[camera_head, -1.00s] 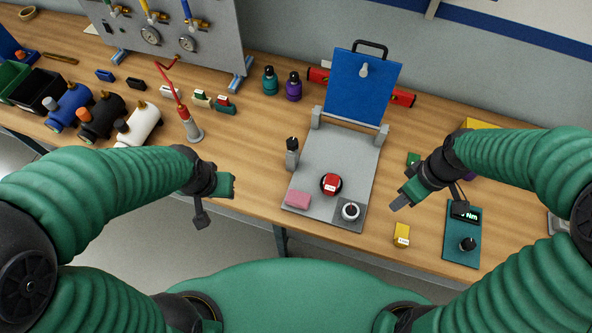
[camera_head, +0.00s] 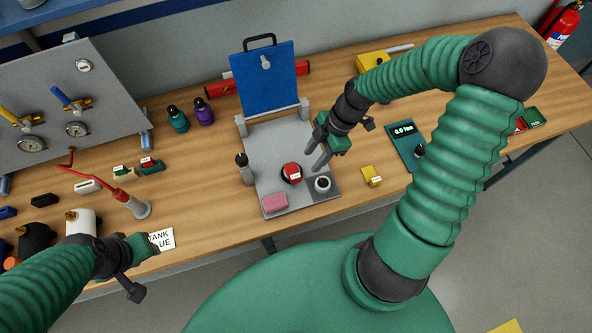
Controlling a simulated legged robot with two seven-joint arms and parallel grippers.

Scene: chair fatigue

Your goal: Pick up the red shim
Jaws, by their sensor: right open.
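The red block with a white label (camera_head: 291,171), which looks like the red shim, sits on a dark round disc on the grey plate (camera_head: 265,157). My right gripper (camera_head: 314,159) is open and empty, above the plate's right side. Its fingers point down and left, just right of the red block and apart from it. My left gripper (camera_head: 140,268) is at the lower left, over the table's front edge, far from the red block; its jaw opening is not clear.
A blue upright panel (camera_head: 264,85) rises behind. A yellow labelled block (camera_head: 371,175) lies to the right.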

